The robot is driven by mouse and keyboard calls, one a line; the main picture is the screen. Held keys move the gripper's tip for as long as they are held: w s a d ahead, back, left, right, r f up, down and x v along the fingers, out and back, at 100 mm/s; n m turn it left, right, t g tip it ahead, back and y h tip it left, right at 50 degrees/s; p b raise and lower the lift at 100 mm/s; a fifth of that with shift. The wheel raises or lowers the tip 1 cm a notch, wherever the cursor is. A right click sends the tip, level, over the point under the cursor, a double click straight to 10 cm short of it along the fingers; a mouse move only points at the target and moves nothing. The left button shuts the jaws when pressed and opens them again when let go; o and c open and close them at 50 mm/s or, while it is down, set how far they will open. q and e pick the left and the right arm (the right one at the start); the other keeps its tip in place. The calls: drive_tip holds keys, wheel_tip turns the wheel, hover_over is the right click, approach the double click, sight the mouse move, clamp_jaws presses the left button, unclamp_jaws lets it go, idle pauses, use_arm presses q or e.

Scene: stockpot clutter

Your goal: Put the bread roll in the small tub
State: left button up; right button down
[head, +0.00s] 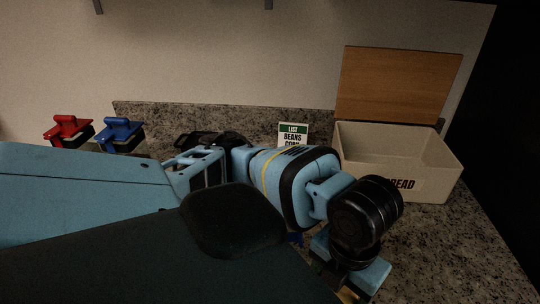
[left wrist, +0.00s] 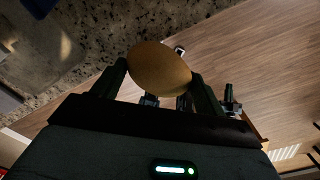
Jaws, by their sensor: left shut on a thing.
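The bread roll (left wrist: 158,69) is a smooth tan oval in the left wrist view. My left gripper (left wrist: 160,82) is shut on it, with one dark finger on each side. In the head view my left gripper (head: 350,276) is low on the right, mostly hidden by its own wrist. A beige open-topped bin (head: 358,163) stands at the back right, its front label partly hidden and ending in "READ". It is behind and above my gripper in the picture. I cannot tell whether this bin is the small tub; no other tub shows clearly. My right gripper is not in view.
A red-topped item (head: 68,130) and a blue-topped item (head: 119,134) stand at the back left. A list card (head: 293,134) and a wooden board (head: 397,85) stand at the back. Speckled counter (head: 455,240) is bare at right. My arm hides much of the counter.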

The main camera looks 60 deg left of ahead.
use_arm(q)
drive_tip(key=w+a+r+n, duration=0.1)
drive_tip(key=w+n, duration=0.5)
drive_tip(key=n, duration=1.1)
drive_tip(key=w+a+r+n, duration=0.1)
drive_tip(key=w+n, duration=0.5)
drive_tip(key=n, duration=1.1)
drive_tip(key=shift+a+r, duration=0.4)
drive_tip(key=shift+a, duration=0.15)
